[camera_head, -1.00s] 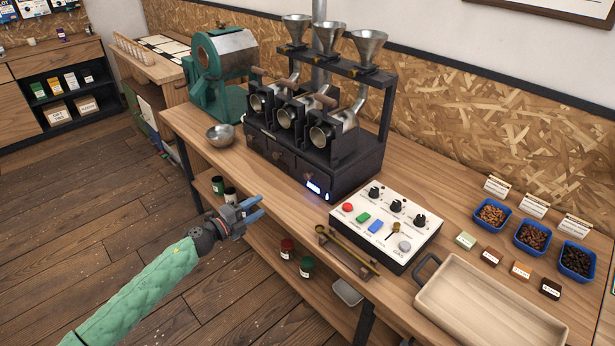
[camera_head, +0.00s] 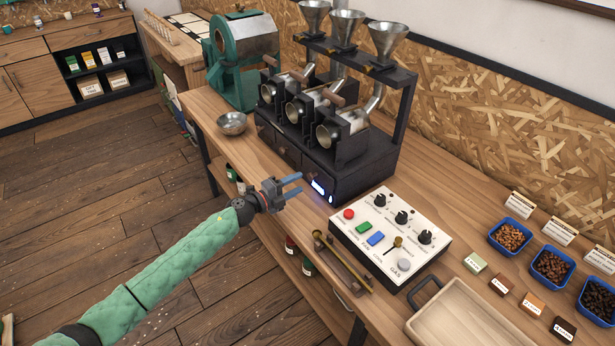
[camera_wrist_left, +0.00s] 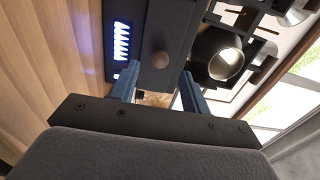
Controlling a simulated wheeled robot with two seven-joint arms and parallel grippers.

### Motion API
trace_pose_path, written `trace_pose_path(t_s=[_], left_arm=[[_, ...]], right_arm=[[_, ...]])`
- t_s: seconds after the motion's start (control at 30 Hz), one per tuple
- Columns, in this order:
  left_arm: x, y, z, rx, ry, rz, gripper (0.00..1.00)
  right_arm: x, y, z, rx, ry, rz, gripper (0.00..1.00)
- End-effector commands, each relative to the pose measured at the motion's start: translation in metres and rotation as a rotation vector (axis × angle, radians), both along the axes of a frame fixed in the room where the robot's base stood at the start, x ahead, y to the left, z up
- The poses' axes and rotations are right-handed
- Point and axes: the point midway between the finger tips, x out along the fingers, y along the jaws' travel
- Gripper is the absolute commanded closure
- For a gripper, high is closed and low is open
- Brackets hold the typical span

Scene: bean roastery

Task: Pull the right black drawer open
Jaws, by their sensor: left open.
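The black roaster (camera_head: 345,180) stands on the wooden bench with a row of small dark drawers along the front of its base. The right black drawer (camera_head: 313,168) is at the near end, beside a lit blue display (camera_head: 318,187), and looks shut. My left gripper (camera_head: 298,184) is open in front of it. In the left wrist view the drawer's round brown knob (camera_wrist_left: 160,59) shows between the blue fingertips of my left gripper (camera_wrist_left: 159,78), at or just beyond their ends. The fingers are apart from the knob. My right gripper is out of view.
A white control box (camera_head: 390,236) with knobs and buttons stands right of the gripper. A brass scoop on a wooden rest (camera_head: 342,262) lies near the bench edge. A metal bowl (camera_head: 232,123) stands to the left. The floor before the bench is clear.

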Motion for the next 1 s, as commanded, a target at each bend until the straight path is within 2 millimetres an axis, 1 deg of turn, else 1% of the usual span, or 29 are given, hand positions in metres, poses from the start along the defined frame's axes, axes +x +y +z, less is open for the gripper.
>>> trace_pose_path(t_s=[0.03,0.1,0.3,0.47,0.77,0.87,1.0], left_arm=[[0.005,-0.007,0.004,-0.002,-0.001,0.000,0.53],[0.010,-0.014,0.004,-0.002,-0.001,0.000,0.53],[0.022,-0.030,0.002,-0.001,0.000,0.000,0.53],[0.026,-0.036,0.001,-0.001,-0.001,-0.001,0.53],[0.027,-0.037,0.001,0.001,-0.001,-0.001,0.53],[0.027,-0.037,0.001,0.001,-0.001,0.000,0.71],[0.027,-0.037,0.001,0.001,-0.001,0.000,0.99]], right_arm=[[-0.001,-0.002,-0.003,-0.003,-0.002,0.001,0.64],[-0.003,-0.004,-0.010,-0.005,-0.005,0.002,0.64],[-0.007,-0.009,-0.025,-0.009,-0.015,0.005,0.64],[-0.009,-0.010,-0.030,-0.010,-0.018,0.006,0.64],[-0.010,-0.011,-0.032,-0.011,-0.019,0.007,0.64],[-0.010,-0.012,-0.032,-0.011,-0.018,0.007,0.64],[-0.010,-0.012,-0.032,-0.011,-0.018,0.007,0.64]])
